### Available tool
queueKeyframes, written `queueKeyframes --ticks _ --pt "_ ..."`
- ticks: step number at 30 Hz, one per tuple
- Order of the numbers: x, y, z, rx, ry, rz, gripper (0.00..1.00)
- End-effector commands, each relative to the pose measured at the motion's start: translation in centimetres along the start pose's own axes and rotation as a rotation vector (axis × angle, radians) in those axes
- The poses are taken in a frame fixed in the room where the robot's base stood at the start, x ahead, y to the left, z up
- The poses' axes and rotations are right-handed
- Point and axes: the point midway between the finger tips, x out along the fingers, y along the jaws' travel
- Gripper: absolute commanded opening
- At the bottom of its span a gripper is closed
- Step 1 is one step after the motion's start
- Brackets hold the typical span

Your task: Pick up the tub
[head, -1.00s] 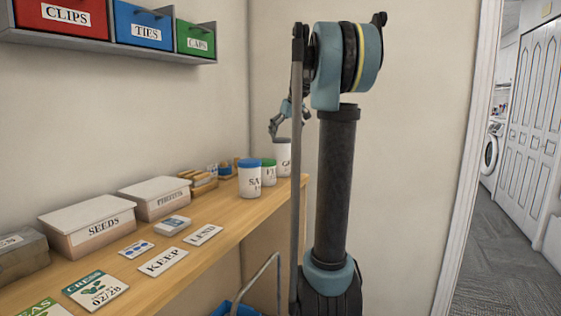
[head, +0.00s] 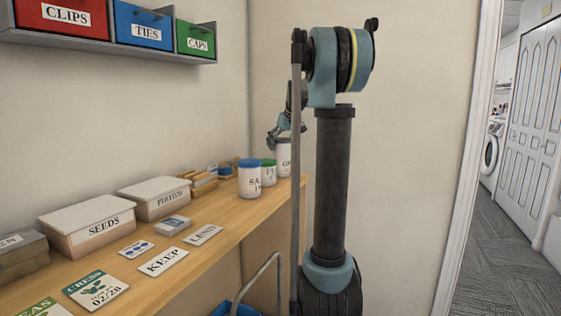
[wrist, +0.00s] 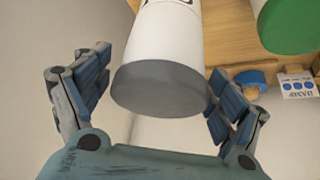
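A white tub with a grey lid (head: 284,144) stands at the far end of the wooden bench, its label partly hidden by my arm's grey bar. My gripper (head: 279,134) is right at its lid in the head view. In the wrist view my gripper (wrist: 160,85) is open, one finger on each side of the grey-lidded tub (wrist: 165,45). Gaps show between the fingers and the tub, so I see no firm contact. A green-lidded tub (head: 268,175) and a blue-lidded tub (head: 250,182) stand nearer; the green lid (wrist: 288,25) also shows in the wrist view.
White boxes (head: 92,228), wooden trays (head: 203,183) and several cards, one marked KEEP (head: 163,262), lie along the bench (head: 205,265). A wall shelf (head: 120,47) with bins hangs above. A doorway opens at right onto grey carpet (head: 500,225).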

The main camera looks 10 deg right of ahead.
Motion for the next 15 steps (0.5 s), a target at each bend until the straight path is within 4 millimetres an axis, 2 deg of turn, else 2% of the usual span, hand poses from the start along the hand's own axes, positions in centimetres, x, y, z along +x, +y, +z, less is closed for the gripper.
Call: queueKeyframes --ticks 1,9,10,15 --pt "-0.01 0.01 0.0 0.0 0.0 0.0 0.66" --pt "-0.01 0.03 0.0 0.0 0.0 0.0 0.05" --pt "-0.13 0.0 -0.03 0.0 0.001 0.0 0.0" --pt "-0.11 0.02 -0.04 0.0 0.001 0.001 0.0"
